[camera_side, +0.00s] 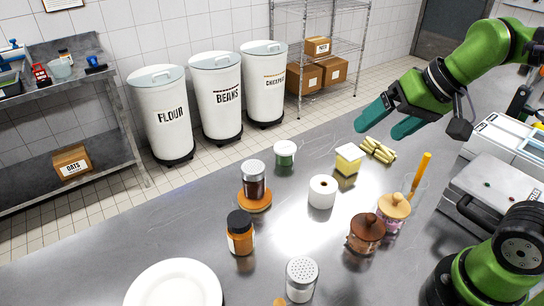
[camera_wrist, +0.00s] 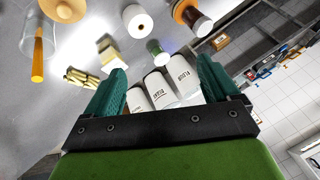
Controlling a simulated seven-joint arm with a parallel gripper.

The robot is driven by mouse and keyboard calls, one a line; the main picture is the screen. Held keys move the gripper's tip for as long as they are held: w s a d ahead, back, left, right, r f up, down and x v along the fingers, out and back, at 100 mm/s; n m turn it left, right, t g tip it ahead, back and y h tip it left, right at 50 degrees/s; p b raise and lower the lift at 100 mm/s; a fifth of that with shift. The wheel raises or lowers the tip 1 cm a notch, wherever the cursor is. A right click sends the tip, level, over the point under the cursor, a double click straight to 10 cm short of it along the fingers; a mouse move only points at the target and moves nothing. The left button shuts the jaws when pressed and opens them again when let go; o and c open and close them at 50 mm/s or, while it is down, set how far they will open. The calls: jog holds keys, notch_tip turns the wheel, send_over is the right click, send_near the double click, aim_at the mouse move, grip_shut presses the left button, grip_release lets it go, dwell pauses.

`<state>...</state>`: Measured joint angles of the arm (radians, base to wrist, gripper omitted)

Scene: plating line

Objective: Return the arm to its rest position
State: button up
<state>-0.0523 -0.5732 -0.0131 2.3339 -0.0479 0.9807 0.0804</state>
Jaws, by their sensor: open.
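My green arm reaches in from the right in the side view. My gripper (camera_side: 380,122) has teal fingers and hangs in the air above the far right part of the steel counter (camera_side: 200,215). In the wrist view the two fingers of my gripper (camera_wrist: 160,85) stand wide apart with nothing held between them. The floor bins show through the gap, well beyond the fingertips.
Below my gripper lie yellow sticks (camera_side: 378,150) and a yellow block (camera_side: 348,159). A white roll (camera_side: 322,191), lidded jars (camera_side: 366,233), a shaker (camera_side: 301,278) and a white plate (camera_side: 174,288) stand on the counter. Grey equipment (camera_side: 495,195) is at right.

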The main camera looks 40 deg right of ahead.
jog(key=s, duration=0.1)
jog(key=s+f, duration=0.1)
jog(key=s+d+t, duration=0.1)
jog(key=shift+s+f+n, duration=0.1)
jog(key=shift+f+n, duration=0.2)
jog(key=shift+f, duration=0.1)
